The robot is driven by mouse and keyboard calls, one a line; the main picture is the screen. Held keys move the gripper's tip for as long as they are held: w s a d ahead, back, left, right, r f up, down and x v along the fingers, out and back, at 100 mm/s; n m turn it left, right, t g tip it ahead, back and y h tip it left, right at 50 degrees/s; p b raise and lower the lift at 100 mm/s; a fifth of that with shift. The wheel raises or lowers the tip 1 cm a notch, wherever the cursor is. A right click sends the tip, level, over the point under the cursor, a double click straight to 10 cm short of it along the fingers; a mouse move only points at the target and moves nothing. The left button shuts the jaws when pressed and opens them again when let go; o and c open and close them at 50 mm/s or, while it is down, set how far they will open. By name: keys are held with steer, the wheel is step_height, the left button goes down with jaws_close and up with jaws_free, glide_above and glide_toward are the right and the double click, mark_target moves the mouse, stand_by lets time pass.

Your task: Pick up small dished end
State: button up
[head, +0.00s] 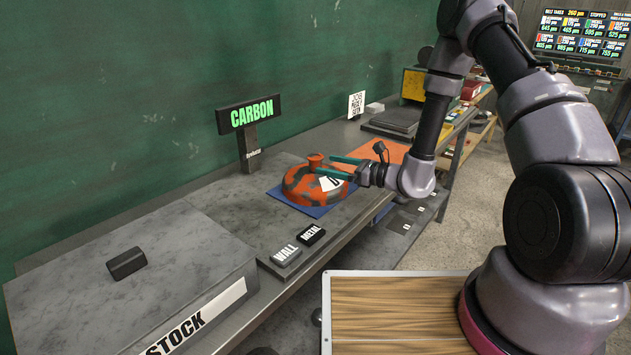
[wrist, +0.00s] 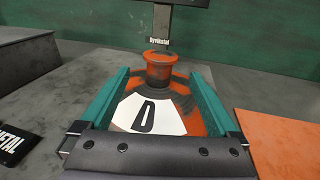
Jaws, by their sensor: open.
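The small dished end (head: 300,188) is a low orange and dark grey dome with a short knob on top and a white label marked "D". It lies on a blue mat (head: 318,210) on the bench under the "CARBON" sign. It also shows in the wrist view (wrist: 182,98), with its orange knob (wrist: 158,66) standing beyond the label. My gripper (head: 338,167) has two green fingers, open and spread above the dish. In the wrist view, my gripper (wrist: 165,82) has one finger on each side of the knob, which looks free of both. The gap between fingers and knob is hard to judge.
The "CARBON" sign (head: 248,115) stands close behind the dish. The "WALL" block (head: 286,254) and "METAL" block (head: 311,235) lie in front. A grey stock box (head: 130,290) fills the left. An orange mat (head: 382,150) lies to the right. A green wall (head: 150,80) runs behind.

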mark_target(321, 161)
steer(key=shift+r+x, duration=0.1)
steer(key=shift+x, duration=1.25)
steer(key=shift+r+x, duration=0.15)
steer(key=shift+x, duration=1.2)
steer(key=shift+r, duration=0.1)
jaws_close()
